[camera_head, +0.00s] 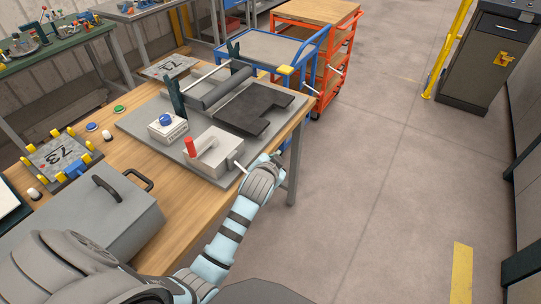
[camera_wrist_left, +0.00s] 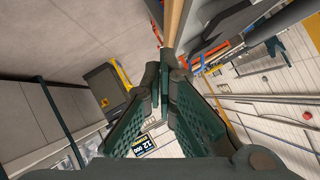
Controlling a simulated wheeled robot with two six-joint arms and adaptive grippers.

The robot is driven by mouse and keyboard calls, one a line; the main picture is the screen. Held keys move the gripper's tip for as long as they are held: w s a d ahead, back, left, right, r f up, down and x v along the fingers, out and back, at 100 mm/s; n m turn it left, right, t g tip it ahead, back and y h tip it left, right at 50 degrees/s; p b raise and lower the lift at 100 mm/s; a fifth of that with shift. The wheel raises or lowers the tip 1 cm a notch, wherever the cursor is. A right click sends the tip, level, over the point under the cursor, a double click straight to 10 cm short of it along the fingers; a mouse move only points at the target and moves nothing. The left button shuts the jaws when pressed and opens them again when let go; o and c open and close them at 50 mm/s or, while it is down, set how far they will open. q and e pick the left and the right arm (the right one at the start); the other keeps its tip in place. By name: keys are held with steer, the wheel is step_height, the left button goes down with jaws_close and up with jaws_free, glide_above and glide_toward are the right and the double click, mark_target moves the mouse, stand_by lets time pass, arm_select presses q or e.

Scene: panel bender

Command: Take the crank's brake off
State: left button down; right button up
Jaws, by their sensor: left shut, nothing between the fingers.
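The panel bender's grey base plate (camera_head: 135,122) lies on the wooden bench. My left gripper (camera_head: 276,158) is just right of this rod, beyond the bench edge, apart from the red grip. In the left wrist view its dark green fingers (camera_wrist_left: 164,78) are shut and empty. My right gripper is not in view.
A dark sheet (camera_head: 245,110) lies beside the bender's roller (camera_head: 228,88). A white box with a blue button (camera_head: 167,128) stands left of the grey box. A grey case (camera_head: 95,225) is nearer.

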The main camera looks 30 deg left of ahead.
arm_select(q)
steer(key=f+v, duration=0.1)
steer(key=v, duration=0.6)
steer(key=shift+s+d+r+p, duration=0.15)
steer(key=shift+s+d+p, duration=0.2)
steer(key=shift+s, duration=0.15)
